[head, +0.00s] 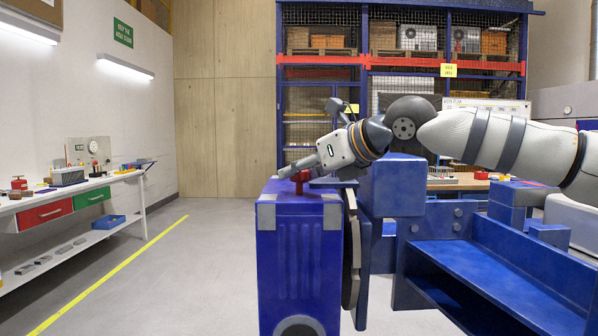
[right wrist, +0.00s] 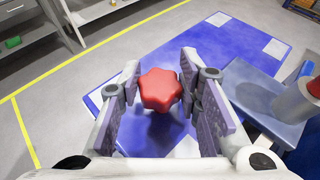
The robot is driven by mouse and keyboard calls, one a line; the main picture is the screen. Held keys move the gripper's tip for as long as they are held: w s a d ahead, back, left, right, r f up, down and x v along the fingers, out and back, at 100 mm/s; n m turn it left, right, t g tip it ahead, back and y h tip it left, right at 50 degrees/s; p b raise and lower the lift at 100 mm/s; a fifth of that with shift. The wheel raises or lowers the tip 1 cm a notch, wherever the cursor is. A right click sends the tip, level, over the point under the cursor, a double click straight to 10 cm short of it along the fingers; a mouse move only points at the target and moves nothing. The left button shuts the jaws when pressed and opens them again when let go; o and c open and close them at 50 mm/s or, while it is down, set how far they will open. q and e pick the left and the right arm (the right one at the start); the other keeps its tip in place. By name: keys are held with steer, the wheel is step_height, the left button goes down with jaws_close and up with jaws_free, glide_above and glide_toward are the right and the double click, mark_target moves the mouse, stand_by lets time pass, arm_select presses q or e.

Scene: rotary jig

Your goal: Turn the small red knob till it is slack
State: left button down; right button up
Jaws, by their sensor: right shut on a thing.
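The small red knob (head: 300,177) stands on top of a blue housing (head: 285,245) in the head view. In the right wrist view it is a star-shaped red knob (right wrist: 160,90) between the finger pads. My right gripper (head: 308,165) reaches in from the right, tilted down over the housing top. Its two fingers (right wrist: 160,78) are shut on the knob from both sides. The lower part of the knob is hidden under its head in the right wrist view. My left gripper is not in view.
A dark round plate (head: 352,250) stands on the housing's right side, next to blue frame parts (head: 400,185). A grey cylinder (right wrist: 298,100) is to the right in the right wrist view. A white bench (head: 85,190) lines the left wall. The floor between is clear.

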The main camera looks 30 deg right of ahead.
steer(key=shift+w+f+n+g+y+b, duration=0.15)
steer(key=shift+f+n+g+y+b, duration=0.05)
steer(key=shift+n+y, duration=0.3)
steer(key=shift+w+f+n+g+y+b, duration=0.1)
steer(key=shift+f+n+g+y+b, duration=0.1)
steer(key=shift+n+y, duration=0.25)
steer(key=n+g+y+b, duration=0.1)
steer(key=n+y, duration=0.1)
steer(key=shift+n+g+y, duration=0.25)
steer(key=shift+n+g, duration=0.05)
steer(key=shift+n, duration=0.05)
steer(key=shift+n+g+y+b, duration=0.35)
steer(key=shift+n+g+y, duration=0.05)
steer(key=shift+y, duration=0.1)
steer(key=shift+s+r+n+g+y, duration=0.1)
steer(key=shift+r+n+g+y, duration=0.15)
steer(key=shift+n+g+y, duration=0.75)
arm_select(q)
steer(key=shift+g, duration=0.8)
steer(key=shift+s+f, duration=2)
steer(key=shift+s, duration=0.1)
arm_select(e)
steer(key=shift+s+n+g+y, duration=0.1)
steer(key=shift+n+g+y, duration=0.3)
steer(key=shift+n+g, duration=0.6)
steer(key=shift+f, duration=0.1)
steer(key=o, duration=1.1)
steer(key=shift+a, duration=0.1)
steer(key=shift+r, duration=0.2)
